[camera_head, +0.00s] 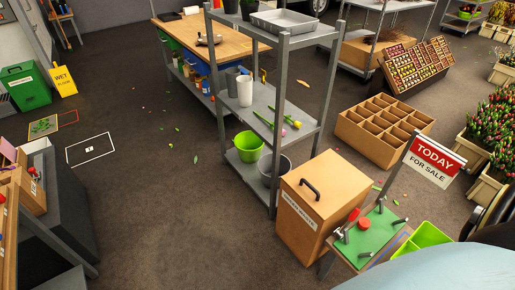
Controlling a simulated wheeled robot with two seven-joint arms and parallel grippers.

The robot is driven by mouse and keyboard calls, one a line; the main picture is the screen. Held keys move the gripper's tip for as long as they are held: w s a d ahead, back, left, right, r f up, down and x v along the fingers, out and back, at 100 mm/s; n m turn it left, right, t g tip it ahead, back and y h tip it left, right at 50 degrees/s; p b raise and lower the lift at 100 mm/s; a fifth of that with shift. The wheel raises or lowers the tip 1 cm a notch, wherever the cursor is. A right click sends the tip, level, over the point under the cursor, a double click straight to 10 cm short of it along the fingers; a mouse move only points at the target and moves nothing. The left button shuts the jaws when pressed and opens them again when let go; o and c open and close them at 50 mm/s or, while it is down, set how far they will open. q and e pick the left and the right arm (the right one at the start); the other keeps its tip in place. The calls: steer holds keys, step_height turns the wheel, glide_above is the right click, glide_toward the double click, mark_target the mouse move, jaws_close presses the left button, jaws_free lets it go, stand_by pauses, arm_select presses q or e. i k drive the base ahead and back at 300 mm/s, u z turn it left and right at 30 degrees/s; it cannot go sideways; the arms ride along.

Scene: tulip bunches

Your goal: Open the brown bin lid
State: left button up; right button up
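The brown bin (300,228) stands on the floor right of the grey shelf rack, at the lower middle right. Its flat brown lid (335,180) is shut on top. A dark bar handle (310,188) sits on the lid, near its left side. A white label with small print is on the bin's front face. Neither of my grippers shows in the head view.
A grey shelf rack (282,115) stands close to the bin's left. A green-topped stand (368,238) with a red item and a "TODAY FOR SALE" sign (436,162) are close to its right. A compartment crate (380,130) lies behind. Open floor (170,215) is on the left.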

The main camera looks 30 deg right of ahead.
mark_target(327, 182)
steer(key=z, duration=0.3)
steer(key=i, duration=1.45)
steer(key=z, duration=1.45)
steer(key=i, duration=0.55)
steer(key=z, duration=0.6)
